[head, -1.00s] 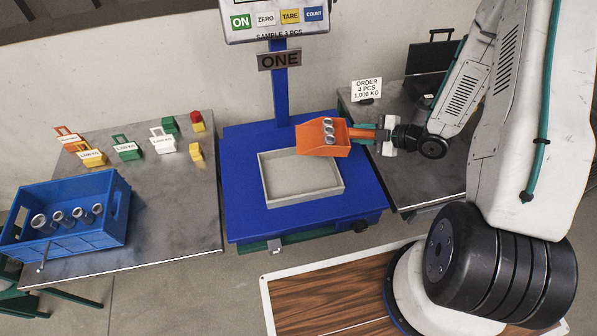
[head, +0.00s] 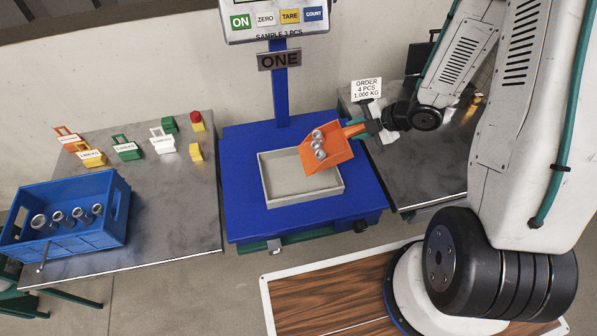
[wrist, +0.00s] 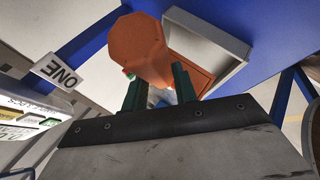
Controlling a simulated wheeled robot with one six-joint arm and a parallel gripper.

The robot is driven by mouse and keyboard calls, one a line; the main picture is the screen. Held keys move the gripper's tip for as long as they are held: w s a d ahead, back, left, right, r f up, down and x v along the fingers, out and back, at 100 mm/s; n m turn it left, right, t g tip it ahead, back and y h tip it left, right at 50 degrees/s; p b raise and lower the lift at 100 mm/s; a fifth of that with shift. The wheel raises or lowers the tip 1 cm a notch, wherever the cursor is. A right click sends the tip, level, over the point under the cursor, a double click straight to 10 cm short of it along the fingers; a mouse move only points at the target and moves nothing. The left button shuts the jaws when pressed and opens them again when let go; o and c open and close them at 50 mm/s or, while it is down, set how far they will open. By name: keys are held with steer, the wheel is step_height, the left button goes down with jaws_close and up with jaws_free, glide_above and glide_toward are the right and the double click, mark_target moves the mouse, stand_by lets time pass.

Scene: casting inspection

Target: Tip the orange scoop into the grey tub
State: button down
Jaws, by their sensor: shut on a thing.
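The orange scoop (head: 333,155) is tilted, its open end pointing down and left over the right part of the grey tub. Several silvery castings (head: 318,146) lie inside the scoop. The shallow grey tub (head: 273,196) stands on the blue scale platform, and its visible floor is empty. My gripper (head: 372,127) is shut on the scoop's handle, to the right of the tub. In the wrist view, the green fingers of my gripper (wrist: 160,85) hold the orange scoop (wrist: 138,45), with the grey tub (wrist: 208,30) beyond it.
The blue scale platform (head: 240,215) carries a post and a display with coloured buttons (head: 272,17). A blue crate (head: 95,235) with several castings stands on the left table, near coloured weights (head: 125,148). An order card (head: 367,89) stands on the right table.

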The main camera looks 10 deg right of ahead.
steer(key=shift+a+r+n+h, duration=0.15)
steer(key=shift+a+r+h, duration=0.4)
steer(key=shift+a, duration=0.2)
steer(key=shift+a+r+n+h, duration=0.2)
steer(key=shift+a+r+h, duration=0.25)
steer(key=shift+a+h, duration=0.25)
steer(key=shift+a+r+n+h, duration=0.15)
steer(key=shift+a+r+h, duration=0.4)
steer(key=shift+a, duration=0.25)
steer(key=shift+f, duration=0.1)
stand_by(0.4)
stand_by(0.4)
